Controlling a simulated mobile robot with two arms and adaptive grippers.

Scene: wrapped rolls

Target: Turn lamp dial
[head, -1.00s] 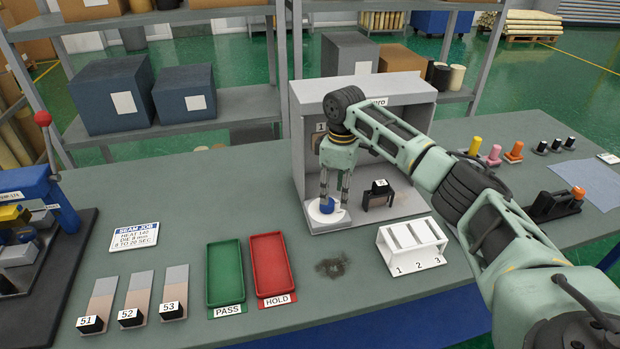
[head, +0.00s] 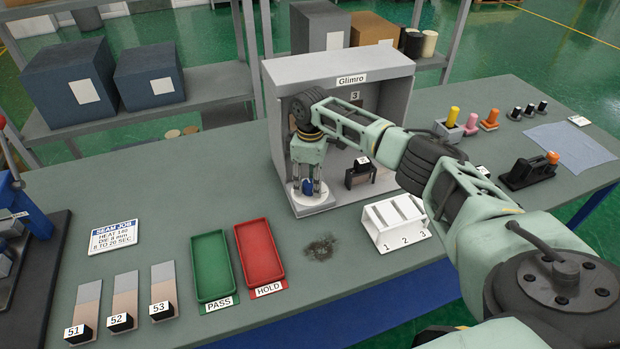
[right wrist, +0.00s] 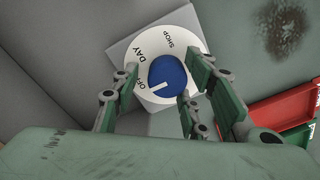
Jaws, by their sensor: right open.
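The lamp dial is a blue knob (head: 308,187) on a round white plate (head: 296,197), at the left front of the grey booth marked Glimro (head: 340,66). In the right wrist view the blue knob (right wrist: 168,74) has a white pointer line directed at OFF; DAY and SHOP also show on the white plate (right wrist: 150,52). My right gripper (head: 307,189) is open, pointing down over the dial. Its fingers (right wrist: 160,85) stand on either side of the knob; I cannot tell whether they touch it. My left gripper is not in view.
Inside the booth a small dark stand (head: 362,174) is right of the dial. A white numbered rack (head: 395,222), green PASS tray (head: 213,265) and red HOLD tray (head: 260,252) sit in front. A dark smudge (head: 320,248) marks the table.

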